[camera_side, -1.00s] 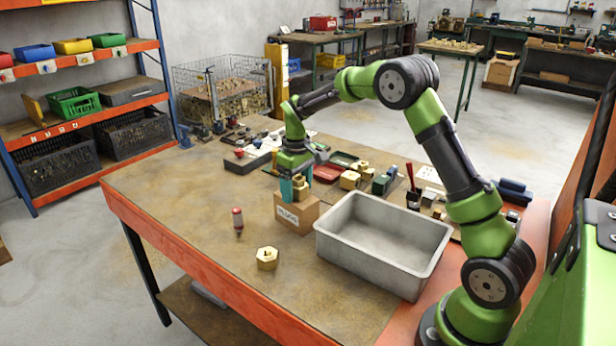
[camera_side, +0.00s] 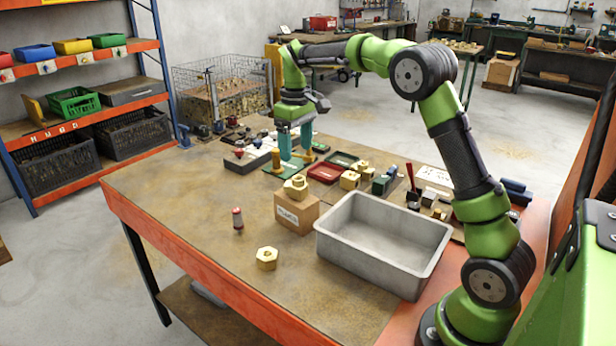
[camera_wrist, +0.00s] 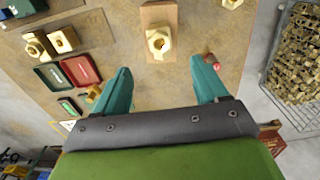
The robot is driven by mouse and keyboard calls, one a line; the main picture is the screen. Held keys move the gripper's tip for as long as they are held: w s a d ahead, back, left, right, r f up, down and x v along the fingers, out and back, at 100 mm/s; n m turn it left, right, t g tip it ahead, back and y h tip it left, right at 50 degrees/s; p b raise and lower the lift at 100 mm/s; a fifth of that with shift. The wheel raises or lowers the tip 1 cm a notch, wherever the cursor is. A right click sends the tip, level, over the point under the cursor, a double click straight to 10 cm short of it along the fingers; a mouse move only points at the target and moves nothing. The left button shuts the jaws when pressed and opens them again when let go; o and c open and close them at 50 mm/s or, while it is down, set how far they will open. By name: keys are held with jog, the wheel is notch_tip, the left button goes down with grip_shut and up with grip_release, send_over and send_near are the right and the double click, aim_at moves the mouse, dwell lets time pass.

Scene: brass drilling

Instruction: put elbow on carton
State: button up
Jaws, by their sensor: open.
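The brass elbow (camera_side: 296,187) rests on top of the small brown carton (camera_side: 297,212) on the workbench. In the wrist view the elbow (camera_wrist: 158,42) sits on the carton (camera_wrist: 157,15), ahead of the fingers. My gripper (camera_side: 296,155) is open and empty, with its teal fingers apart, above and behind the carton in the side view. In the wrist view my gripper (camera_wrist: 163,95) has nothing between its fingertips, and the elbow is clear of both fingers.
A grey metal bin (camera_side: 384,243) stands right of the carton. A brass hex fitting (camera_side: 267,258) and a red-capped tool (camera_side: 238,220) lie in front. Trays (camera_side: 325,172) and several brass parts crowd the bench's back. The bench's front left is clear.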

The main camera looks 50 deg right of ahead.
jog(key=s+a+r+t, duration=0.2)
jog(key=s+a+r, duration=0.3)
jog(key=s+r, duration=0.1)
jog(key=s+a+f+m+t+y, duration=0.1)
jog(key=s+a+m+t, duration=0.1)
jog(key=s+a, duration=0.3)
jog(key=s+a+f+m+t+y, duration=0.1)
jog(key=s+a, duration=0.4)
jog(key=s, duration=0.8)
jog(key=shift+a+f+m+t, duration=0.15)
jog(key=shift+f+m+t, duration=0.3)
jog(key=shift+t, duration=0.65)
